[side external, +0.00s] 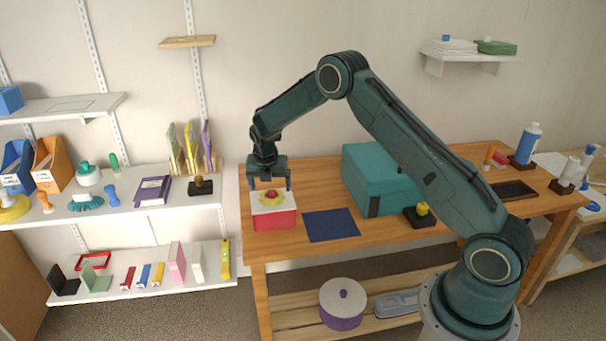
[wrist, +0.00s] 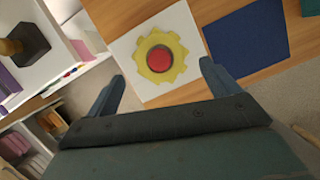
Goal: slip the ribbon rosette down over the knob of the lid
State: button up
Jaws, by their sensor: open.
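A red box (side external: 273,220) with a white lid (side external: 262,208) stands at the left end of the wooden table. The yellow ribbon rosette (side external: 264,200) lies on the lid, around the red knob (side external: 271,193). In the wrist view the rosette (wrist: 147,71) rings the knob (wrist: 159,58) on all sides and looks flat on the lid (wrist: 123,49). My gripper (side external: 270,184) is above the box, fingers pointing down. In the wrist view its fingers (wrist: 162,82) are spread wide and empty, apart from the rosette.
A dark blue mat (side external: 331,225) lies on the table (side external: 305,177) right of the box. A teal box (side external: 378,178) and a dark block with a yellow knob (side external: 420,214) stand farther right. A shelf (side external: 140,228) with several items is to the left.

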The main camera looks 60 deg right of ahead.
jog(key=v, duration=1)
dwell(0.3)
jog(key=s+a+r+m+t+y, duration=0.1)
jog(key=s+a+r+m, duration=0.3)
jog(key=s+r+m, duration=0.35)
jog(key=s+a+r+m+t, duration=0.1)
jog(key=s+a+r+m, duration=0.25)
jog(key=s+r, duration=0.55)
jog(key=s+a+m+t+y, duration=0.1)
jog(key=s+a+m, duration=0.2)
jog(key=s+m, duration=0.3)
jog(key=s+a+m+y, duration=0.1)
jog(key=s+m, duration=0.6)
jog(key=s, duration=0.9)
jog(key=shift+a+r+t, duration=0.4)
jog(key=shift+a+r, duration=0.05)
jog(key=shift+a, duration=0.45)
